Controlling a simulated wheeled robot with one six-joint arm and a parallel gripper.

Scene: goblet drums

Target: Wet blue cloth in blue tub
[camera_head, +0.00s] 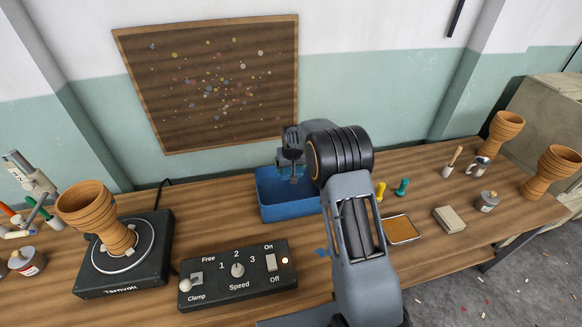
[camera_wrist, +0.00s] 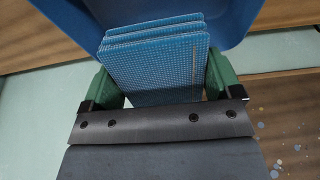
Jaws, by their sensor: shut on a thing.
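The blue tub (camera_head: 290,211) stands on the wooden bench behind the control box. My gripper (camera_head: 292,174) points down over the tub's back part. In the wrist view, its green-padded fingers (camera_wrist: 163,82) are shut on the folded blue cloth (camera_wrist: 152,62), a stack of several layers with a fine grid texture. The tub's blue wall (camera_wrist: 235,20) shows beyond the cloth. The cloth is hard to make out in the head view. I cannot tell whether it touches water or the tub's bottom.
A goblet drum (camera_head: 90,208) stands tilted on the turntable (camera_head: 125,262) at left. The control box (camera_head: 237,274) sits in front of the tub. An orange-brown tray (camera_head: 400,229), stamps, a block (camera_head: 449,219) and two drums (camera_head: 500,135) are at right. A speckled board (camera_head: 215,85) hangs behind.

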